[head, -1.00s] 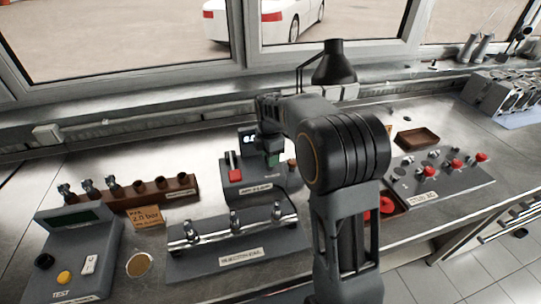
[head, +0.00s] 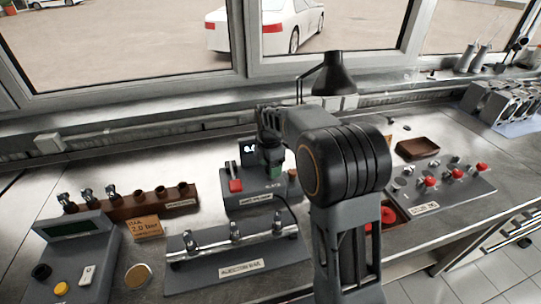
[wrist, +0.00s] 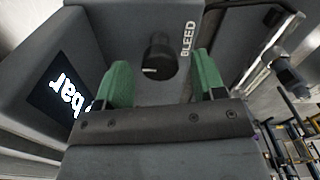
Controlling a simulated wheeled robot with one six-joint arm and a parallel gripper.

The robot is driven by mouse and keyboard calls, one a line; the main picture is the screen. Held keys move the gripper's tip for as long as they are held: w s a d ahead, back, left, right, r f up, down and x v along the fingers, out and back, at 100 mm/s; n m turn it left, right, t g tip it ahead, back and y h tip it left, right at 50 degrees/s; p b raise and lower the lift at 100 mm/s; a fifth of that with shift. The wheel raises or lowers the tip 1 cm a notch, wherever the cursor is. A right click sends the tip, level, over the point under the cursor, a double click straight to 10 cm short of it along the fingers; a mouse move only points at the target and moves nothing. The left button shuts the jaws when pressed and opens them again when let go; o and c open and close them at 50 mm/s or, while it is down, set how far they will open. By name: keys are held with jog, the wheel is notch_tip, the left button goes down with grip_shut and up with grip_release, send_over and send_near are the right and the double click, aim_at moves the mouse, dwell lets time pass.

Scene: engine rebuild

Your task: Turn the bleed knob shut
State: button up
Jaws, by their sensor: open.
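The bleed knob (wrist: 160,58) is a small dark round knob with a pale mark, on a grey face lettered BLEED in the wrist view. My gripper (wrist: 161,64) is open, with one green finger on each side of the knob and a visible gap on both sides. In the head view, my gripper (head: 271,160) points down over the grey pump unit (head: 262,198); it and my arm hide the knob there. The unit's lit display (head: 248,148) shows partly in the head view, and its screen (wrist: 65,95) reads "bar" in the wrist view.
The injector rail (head: 230,265) lies in front. A brown injector rack (head: 140,206) and a test box (head: 75,255) are at left. A stud panel (head: 440,190) is at right.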

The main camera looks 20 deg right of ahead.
notch_tip(320, 180, up, 14)
jog(key=shift+f, duration=0.25)
dwell(0.5)
jog(key=s+f+m, duration=0.3)
jog(key=f+m, duration=0.3)
jog(key=m, duration=0.5)
jog(key=s+f+m+t, duration=0.1)
jog(key=s+m, duration=0.3)
jog(key=s, duration=0.5)
jog(key=s+f+m+t, duration=0.1)
jog(key=s+m+t, duration=0.2)
jog(key=s, duration=0.7)
jog(key=shift+d+f+m, duration=0.3)
jog(key=shift+d+m, duration=0.1)
jog(key=shift+m, duration=0.8)
